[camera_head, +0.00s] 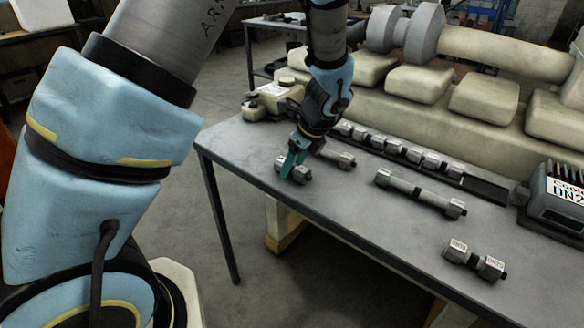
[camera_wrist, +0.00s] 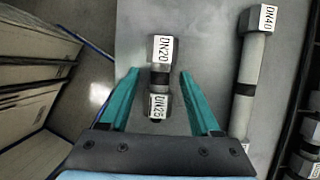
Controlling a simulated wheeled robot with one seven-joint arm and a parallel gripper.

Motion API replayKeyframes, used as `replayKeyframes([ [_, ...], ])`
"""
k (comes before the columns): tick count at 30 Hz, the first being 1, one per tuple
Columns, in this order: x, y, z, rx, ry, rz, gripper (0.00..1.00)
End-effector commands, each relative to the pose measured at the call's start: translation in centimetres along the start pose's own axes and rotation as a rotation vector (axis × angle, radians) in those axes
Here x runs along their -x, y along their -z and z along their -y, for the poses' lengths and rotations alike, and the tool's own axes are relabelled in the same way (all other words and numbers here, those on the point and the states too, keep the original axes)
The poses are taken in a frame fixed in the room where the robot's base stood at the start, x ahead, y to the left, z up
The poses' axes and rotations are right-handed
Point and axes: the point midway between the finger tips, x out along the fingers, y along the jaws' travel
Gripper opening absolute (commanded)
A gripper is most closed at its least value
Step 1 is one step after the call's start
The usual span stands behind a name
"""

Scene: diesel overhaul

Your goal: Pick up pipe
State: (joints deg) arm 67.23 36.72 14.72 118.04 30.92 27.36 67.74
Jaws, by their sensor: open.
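My gripper (camera_head: 294,161) is low over the grey table near its left end, with its teal fingers pointing down. The fingers also show in the wrist view (camera_wrist: 159,78), spread apart. Between them is a short metal pipe piece (camera_wrist: 160,48) with white labels reading DN20 and DN25. Its far end extends past the fingertips. It also shows in the head view (camera_head: 281,164), partly hidden by the fingers. I cannot tell whether the fingers touch it.
A longer pipe piece labelled DN40 (camera_wrist: 245,83) lies to the right. Another long pipe piece (camera_head: 415,192) and a short one (camera_head: 474,260) lie farther right on the table (camera_head: 385,228). Several fittings sit in a dark rack (camera_head: 485,188) behind. A labelled grey box (camera_head: 556,202) stands at right.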

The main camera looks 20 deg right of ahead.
Motion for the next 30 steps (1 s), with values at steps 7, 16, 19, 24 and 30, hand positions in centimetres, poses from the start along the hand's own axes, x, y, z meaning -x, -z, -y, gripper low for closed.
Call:
replayKeyframes([
  [7,0.0,0.0,0.0,0.0,0.0,0.0,0.54],
  [16,0.01,0.0,0.0,0.0,0.0,0.0,0.2],
  [19,0.01,0.0,0.0,0.0,0.0,0.0,0.09],
  [24,0.02,0.0,0.0,0.0,0.0,0.0,0.0],
  [30,0.02,0.0,0.0,0.0,0.0,0.0,0.0],
])
